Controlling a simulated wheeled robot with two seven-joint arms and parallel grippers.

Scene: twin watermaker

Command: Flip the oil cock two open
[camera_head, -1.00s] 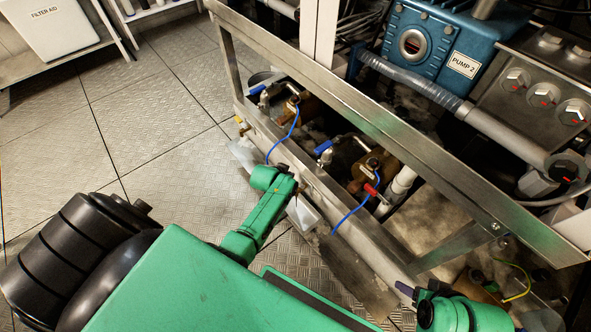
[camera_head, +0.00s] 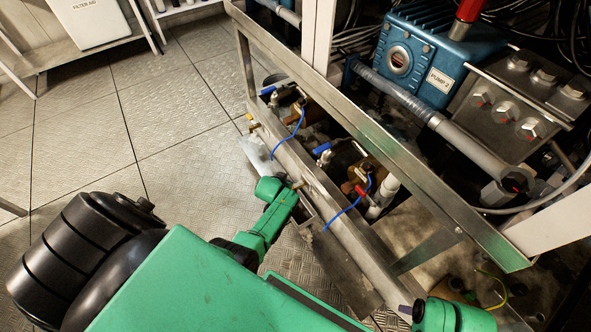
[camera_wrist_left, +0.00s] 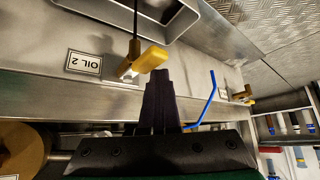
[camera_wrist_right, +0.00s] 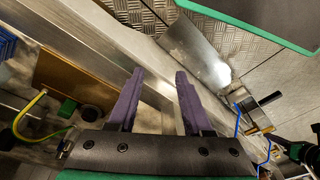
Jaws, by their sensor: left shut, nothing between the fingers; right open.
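The oil cock two is a small brass cock with a yellow lever (camera_wrist_left: 149,60) on the metal rail, beside the upside-down "OIL 2" label (camera_wrist_left: 84,62) in the left wrist view. A dark thin tube or rod stands above its body. My left gripper (camera_wrist_left: 162,73) is shut and empty. Its tips are right at the lever's right end; I cannot tell whether they touch. In the head view my left arm (camera_head: 268,222) reaches the rail, and its fingers are hard to make out. My right gripper (camera_wrist_right: 156,73) is open and empty, low along the rail.
A second yellow-levered cock (camera_wrist_left: 243,94) sits farther along the rail, past a blue tube (camera_wrist_left: 212,98). Blue- and red-handled valves (camera_head: 362,193) lie inside the frame. The metal frame bar (camera_head: 390,165) and pump 2 (camera_head: 425,55) stand above. The floor at left is clear.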

